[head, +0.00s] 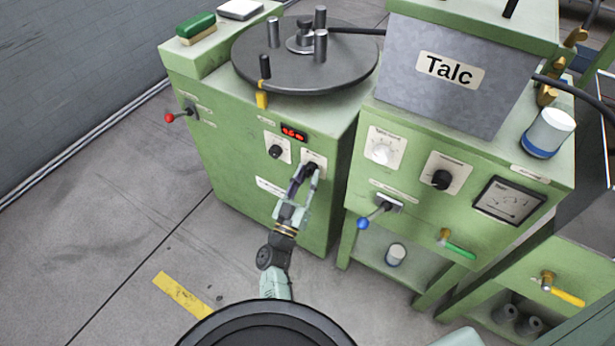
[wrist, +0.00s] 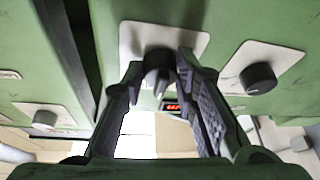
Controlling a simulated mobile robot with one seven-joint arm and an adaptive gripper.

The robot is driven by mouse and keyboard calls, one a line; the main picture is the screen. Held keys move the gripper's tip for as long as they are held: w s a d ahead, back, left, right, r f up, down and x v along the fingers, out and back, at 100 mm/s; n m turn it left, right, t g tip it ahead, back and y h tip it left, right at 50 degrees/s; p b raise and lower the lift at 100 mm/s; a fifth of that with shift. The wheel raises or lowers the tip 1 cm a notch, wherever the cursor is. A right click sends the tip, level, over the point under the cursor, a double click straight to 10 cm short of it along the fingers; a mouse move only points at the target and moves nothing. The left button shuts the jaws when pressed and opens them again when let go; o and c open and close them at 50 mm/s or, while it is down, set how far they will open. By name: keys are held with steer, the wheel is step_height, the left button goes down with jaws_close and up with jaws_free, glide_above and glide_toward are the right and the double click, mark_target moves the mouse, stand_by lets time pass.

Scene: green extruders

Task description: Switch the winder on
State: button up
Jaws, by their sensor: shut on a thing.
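The winder is the green cabinet (head: 230,165) with a dark round turntable (head: 300,72) on top. On its front, a pale plate (wrist: 195,42) carries a black rotary knob (wrist: 158,62), also partly visible in the head view (head: 310,167). My gripper (head: 308,172) reaches up to this knob from the front. In the wrist view, my gripper's fingertips (wrist: 160,70) are on either side of the knob, shut on it. The exact knob angle is hard to read. A lit red display (head: 294,132) is beside it.
A second black knob (head: 275,151) sits left of the gripped one. A red-tipped lever (head: 170,118) sticks out at the cabinet's left. The Talc machine (head: 440,80), with a blue-tipped lever (head: 364,223), stands close on the right. Open floor (head: 100,240) lies to the left.

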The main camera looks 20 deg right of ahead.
jaws_close()
steer(key=shift+m, duration=0.4)
steer(key=m+g+h+b, duration=0.1)
steer(key=m+g, duration=0.1)
steer(key=m, duration=0.3)
steer(key=m+g+h+b, duration=0.1)
steer(key=m+g, duration=0.2)
steer(key=m, duration=0.3)
steer(key=w+m+g+h+b, duration=0.1)
steer(key=m+g+h+b, duration=0.1)
steer(key=m, duration=0.3)
steer(key=shift+a+r+m+g, duration=0.15)
steer(key=shift+a+m+g, duration=0.15)
steer(key=shift+a+g, duration=0.1)
steer(key=shift+d, duration=0.1)
